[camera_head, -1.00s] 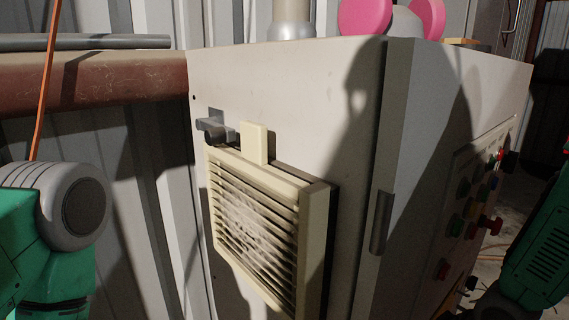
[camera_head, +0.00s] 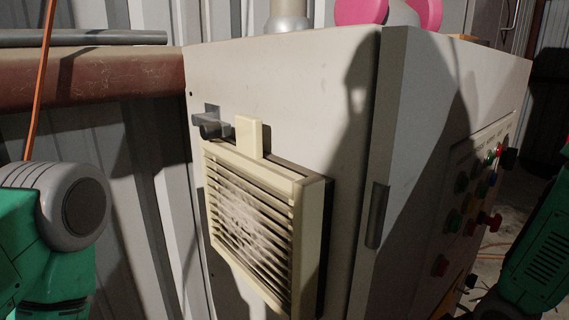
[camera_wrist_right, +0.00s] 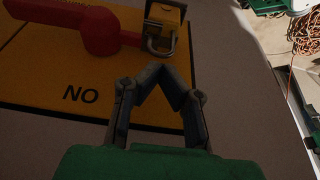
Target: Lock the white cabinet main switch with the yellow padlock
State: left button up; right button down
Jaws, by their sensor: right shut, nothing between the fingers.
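The white cabinet (camera_head: 290,90) fills the middle of the head view. In the right wrist view, a red switch handle (camera_wrist_right: 98,28) sits on a yellow plate (camera_wrist_right: 45,65) marked with the letters "NO". The yellow padlock (camera_wrist_right: 164,13) is at the handle's right end, with its metal shackle (camera_wrist_right: 160,44) pointing down in the picture. I cannot tell whether the shackle passes through the handle. My right gripper (camera_wrist_right: 160,70) is shut and empty, its fingertips meeting just below the shackle. My left gripper is out of view; only part of the left arm shows.
The cabinet side carries a louvred vent (camera_head: 250,220) and a dark knob (camera_head: 209,129). Its front has a door handle (camera_head: 377,215) and several coloured buttons. A pink-and-grey object (camera_head: 362,10) is on top. A rusty beam (camera_head: 95,80) runs at left. Orange cable (camera_wrist_right: 306,35) lies on the floor.

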jog(key=shift+d+f, duration=0.45)
jog(key=shift+f, duration=0.05)
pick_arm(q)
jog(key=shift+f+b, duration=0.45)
pick_arm(e)
jog(key=shift+a+f, duration=0.3)
jog(key=shift+a, duration=0.15)
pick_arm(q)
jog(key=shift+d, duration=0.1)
pick_arm(e)
jog(key=shift+f, duration=0.1)
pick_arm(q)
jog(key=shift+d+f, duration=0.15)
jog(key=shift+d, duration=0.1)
pick_arm(e)
jog(key=shift+d+f, duration=0.3)
jog(key=shift+f, duration=0.1)
pick_arm(q)
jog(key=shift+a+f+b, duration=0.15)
jog(key=shift+b, duration=0.2)
pick_arm(e)
jog(key=shift+a+f, duration=0.15)
jog(key=shift+f, duration=0.1)
jog(key=shift+r, duration=0.15)
